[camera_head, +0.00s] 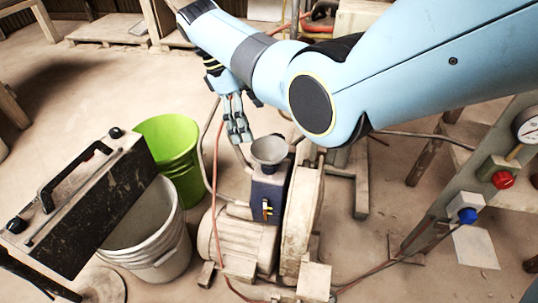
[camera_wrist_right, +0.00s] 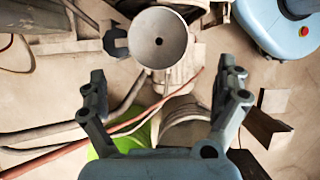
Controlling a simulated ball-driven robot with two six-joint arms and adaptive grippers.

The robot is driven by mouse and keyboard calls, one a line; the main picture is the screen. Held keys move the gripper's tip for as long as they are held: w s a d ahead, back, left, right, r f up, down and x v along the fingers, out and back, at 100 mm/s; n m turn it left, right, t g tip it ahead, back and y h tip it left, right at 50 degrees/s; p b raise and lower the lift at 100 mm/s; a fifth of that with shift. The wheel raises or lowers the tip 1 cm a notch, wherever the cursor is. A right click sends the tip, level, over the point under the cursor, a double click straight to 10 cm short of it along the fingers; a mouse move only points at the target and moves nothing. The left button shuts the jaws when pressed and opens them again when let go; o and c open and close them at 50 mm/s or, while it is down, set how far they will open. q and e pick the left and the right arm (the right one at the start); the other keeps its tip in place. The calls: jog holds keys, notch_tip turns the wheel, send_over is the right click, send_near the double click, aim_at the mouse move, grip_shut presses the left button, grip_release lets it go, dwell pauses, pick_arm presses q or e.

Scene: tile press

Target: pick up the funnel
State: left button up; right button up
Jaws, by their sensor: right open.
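The grey funnel (camera_head: 269,150) sits mouth up on top of a dark blue box-shaped part of the machine in the head view. In the right wrist view the funnel (camera_wrist_right: 158,38) shows as a round grey bowl with a small dark hole, beyond the fingertips. My right gripper (camera_head: 239,138) is above and to the left of the funnel in the head view, apart from it. Its two fingers (camera_wrist_right: 163,80) are spread wide and empty in the right wrist view. My left gripper is not in view.
The motor and wheel machine (camera_head: 300,215) stands below the funnel. A green bucket (camera_head: 172,140), a white bucket (camera_head: 160,262) and a black case with a handle (camera_head: 85,205) are at left. A post with red and blue knobs (camera_head: 467,215) is at right. Hoses run nearby.

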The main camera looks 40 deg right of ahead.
aim_at(269, 150)
jog(key=b+x, duration=0.1)
jog(key=x, duration=0.4)
jog(key=shift+f, duration=0.15)
jog(key=b+x, duration=0.2)
jog(key=x, duration=0.3)
jog(key=shift+d, duration=0.2)
jog(key=shift+f, duration=0.15)
jog(key=c, duration=1.1)
